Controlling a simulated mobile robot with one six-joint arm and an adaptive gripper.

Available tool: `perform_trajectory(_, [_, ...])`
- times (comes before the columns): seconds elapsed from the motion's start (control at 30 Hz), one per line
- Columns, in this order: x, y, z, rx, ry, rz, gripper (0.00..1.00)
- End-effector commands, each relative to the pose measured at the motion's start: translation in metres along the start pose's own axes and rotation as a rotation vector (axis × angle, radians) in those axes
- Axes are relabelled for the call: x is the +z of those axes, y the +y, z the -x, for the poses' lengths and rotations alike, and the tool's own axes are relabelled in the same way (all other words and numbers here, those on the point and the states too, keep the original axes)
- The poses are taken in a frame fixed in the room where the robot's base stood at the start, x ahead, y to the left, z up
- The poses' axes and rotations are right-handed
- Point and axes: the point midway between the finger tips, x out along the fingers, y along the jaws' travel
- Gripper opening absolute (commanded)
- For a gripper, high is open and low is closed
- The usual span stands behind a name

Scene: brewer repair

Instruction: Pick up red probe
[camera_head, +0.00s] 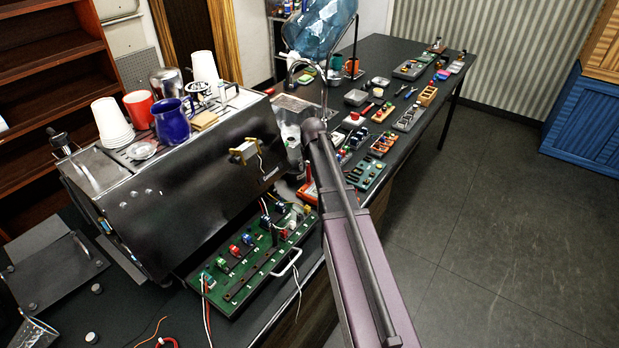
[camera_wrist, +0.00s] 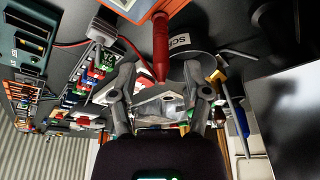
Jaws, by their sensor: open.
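The red probe (camera_wrist: 160,45) shows in the wrist view as a thick red rod that narrows toward my gripper. My gripper (camera_wrist: 159,82) is open, with one finger on each side of the probe's narrow end. I see no clear grip, and the depth between fingers and probe is hard to judge. An orange meter-like device (camera_wrist: 142,9) lies beside the probe at the top of the wrist view. In the head view, an orange-red device (camera_head: 308,192) is partly visible behind my arm.
The coffee machine (camera_head: 185,170) stands left of my arm, with a green circuit board (camera_head: 262,250) at its front. Several parts trays, including a green one (camera_head: 366,173), line the dark bench (camera_head: 395,52). A red cable (camera_wrist: 68,44) and a dark cylinder labelled "SCR" (camera_wrist: 190,42) are near the probe.

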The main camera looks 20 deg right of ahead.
Motion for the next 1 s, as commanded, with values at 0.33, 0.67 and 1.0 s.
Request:
perform_trajectory(0.33, [0.002,-0.001,-0.026,0.000,0.000,0.000,0.62])
perform_trajectory(0.67, [0.002,-0.001,-0.048,0.000,0.000,-0.001,0.62])
perform_trajectory(1.0, [0.002,0.000,-0.050,0.001,0.000,-0.002,0.62])
